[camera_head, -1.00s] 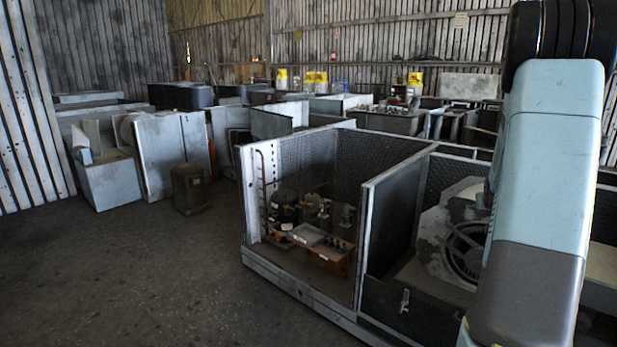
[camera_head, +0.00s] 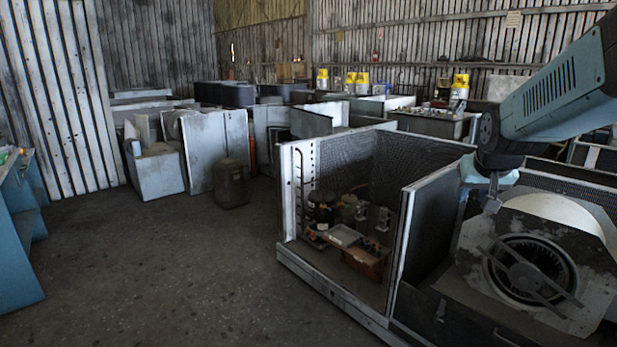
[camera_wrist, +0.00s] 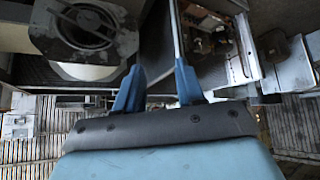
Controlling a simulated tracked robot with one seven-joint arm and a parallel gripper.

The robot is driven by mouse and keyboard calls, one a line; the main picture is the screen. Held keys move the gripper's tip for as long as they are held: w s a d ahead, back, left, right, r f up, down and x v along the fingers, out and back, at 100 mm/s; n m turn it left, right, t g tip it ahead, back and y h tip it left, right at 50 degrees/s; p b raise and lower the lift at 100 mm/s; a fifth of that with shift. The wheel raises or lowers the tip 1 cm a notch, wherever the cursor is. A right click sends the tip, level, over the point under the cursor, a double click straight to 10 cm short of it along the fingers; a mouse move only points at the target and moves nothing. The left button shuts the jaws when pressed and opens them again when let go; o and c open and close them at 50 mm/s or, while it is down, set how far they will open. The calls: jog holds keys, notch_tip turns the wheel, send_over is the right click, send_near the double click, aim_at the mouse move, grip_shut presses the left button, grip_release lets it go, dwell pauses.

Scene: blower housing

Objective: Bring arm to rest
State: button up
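My arm (camera_head: 555,95) reaches in from the right edge in the head view, its end bent down over the open metal unit. My gripper (camera_wrist: 158,66) shows in the wrist view with two blue fingers apart and nothing between them. The blower housing (camera_head: 587,215), pale and worn with a round dark fan opening, sits in the right bay, beside and below my gripper. It also shows at the upper left of the wrist view (camera_wrist: 45,32). I cannot see any contact.
A partition panel (camera_head: 412,225) separates the blower bay from a bay with a compressor and small parts. A blue bench (camera_head: 15,240) stands at the left edge. Metal cabinets (camera_head: 220,150) and a brown canister (camera_head: 231,184) stand behind. The floor (camera_head: 150,270) at left centre is clear.

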jog(key=s+a+n+g+y, duration=0.1)
jog(key=s+a, duration=0.5)
jog(key=s, duration=0.2)
jog(key=s+a+n+y, duration=0.1)
jog(key=s+a, duration=0.5)
jog(key=s, duration=0.3)
jog(key=shift+s+n+g, duration=0.3)
jog(key=shift+g, duration=0.1)
